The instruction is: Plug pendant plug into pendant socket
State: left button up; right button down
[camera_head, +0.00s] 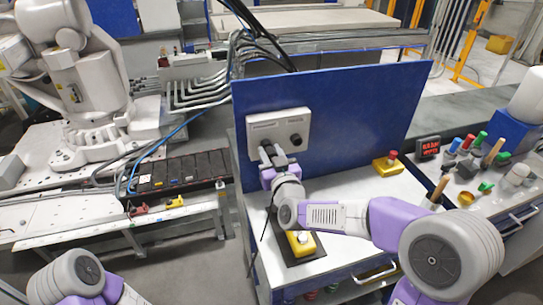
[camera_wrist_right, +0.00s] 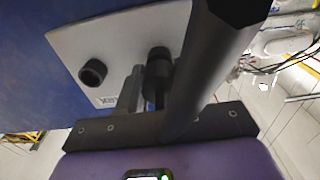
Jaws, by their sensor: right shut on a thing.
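My right gripper (camera_head: 271,155) is just in front of the light grey socket plate (camera_head: 252,123) on the blue panel. Its fingers point at the plate, and it is shut on a dark part that I take for the pendant plug (camera_wrist_right: 158,72). That part also lies in front of the plate in the right wrist view. I cannot tell whether it touches the plate or sits in a socket. A round black socket (camera_head: 295,140) is open beside the gripper, and it also shows in the right wrist view (camera_wrist_right: 93,72). My left gripper is out of view.
The blue panel (camera_head: 350,110) stands upright on a white-topped bench. A yellow box (camera_head: 302,243) on a dark mat lies below my right arm. A yellow box with a red button (camera_head: 388,164) stands to the right. A dark cable (camera_head: 265,232) hangs below the gripper.

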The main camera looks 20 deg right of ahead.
jog(key=shift+w, duration=0.6)
jog(key=c, duration=0.7)
grip_release()
jog(key=shift+s+d, duration=0.1)
jog(key=shift+s, duration=3.65)
